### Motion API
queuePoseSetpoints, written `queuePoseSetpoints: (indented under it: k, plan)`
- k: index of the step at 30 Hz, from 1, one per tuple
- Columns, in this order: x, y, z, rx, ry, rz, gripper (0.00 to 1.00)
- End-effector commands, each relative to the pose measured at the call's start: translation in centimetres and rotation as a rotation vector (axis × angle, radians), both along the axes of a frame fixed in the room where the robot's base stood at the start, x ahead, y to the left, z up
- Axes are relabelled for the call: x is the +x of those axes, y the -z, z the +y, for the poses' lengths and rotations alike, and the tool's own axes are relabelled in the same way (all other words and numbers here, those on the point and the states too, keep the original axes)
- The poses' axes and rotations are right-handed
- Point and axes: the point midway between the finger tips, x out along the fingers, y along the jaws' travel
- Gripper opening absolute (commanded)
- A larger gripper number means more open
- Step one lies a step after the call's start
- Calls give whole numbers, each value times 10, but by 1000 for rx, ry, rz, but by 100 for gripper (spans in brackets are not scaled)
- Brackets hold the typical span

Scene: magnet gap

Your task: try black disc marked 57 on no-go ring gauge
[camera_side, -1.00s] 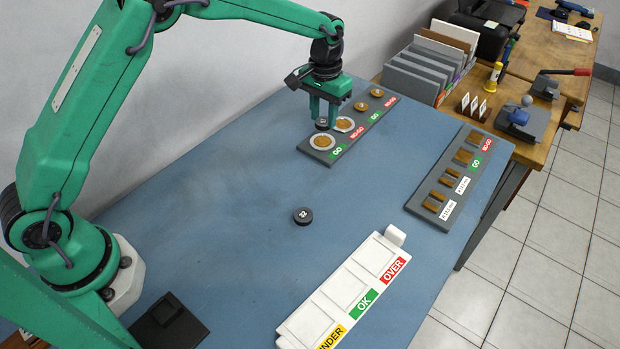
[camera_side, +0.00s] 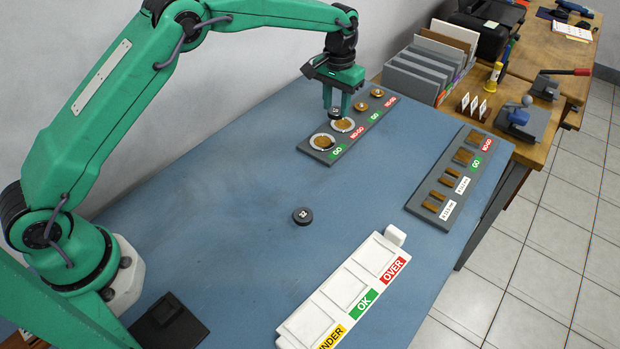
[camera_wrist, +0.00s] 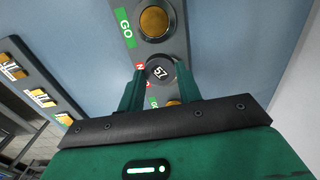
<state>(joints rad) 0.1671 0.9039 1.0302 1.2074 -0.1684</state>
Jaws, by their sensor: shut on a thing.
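My gripper (camera_side: 336,108) is shut on a black disc (camera_side: 335,113), which reads 57 in the wrist view (camera_wrist: 160,71). In the side view, the disc is just above and slightly left of the no-go ring gauge (camera_side: 344,126), appearing clear of it. The go ring gauge (camera_side: 322,142) beside it is uncovered; it also shows in the wrist view (camera_wrist: 154,22). In the wrist view the disc and fingers hide the no-go ring. Both rings sit on a grey gauge board (camera_side: 338,152) with red and green labels.
A second black disc (camera_side: 303,216) lies on the open blue table. A white tray (camera_side: 372,254) labelled UNDER, OK and OVER is at the front. A second grey gauge board (camera_side: 425,212) lies to the right. Two smaller gauges are farther along the first board.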

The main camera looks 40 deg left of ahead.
Motion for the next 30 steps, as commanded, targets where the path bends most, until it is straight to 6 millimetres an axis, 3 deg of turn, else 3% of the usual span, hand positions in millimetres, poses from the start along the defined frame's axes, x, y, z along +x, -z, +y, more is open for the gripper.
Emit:
queuePoseSetpoints:
  k: [12,30]
  plan:
    - [35,-1,1,0,-1,-1,11]
    - [41,-1,2,0,-2,-1,11]
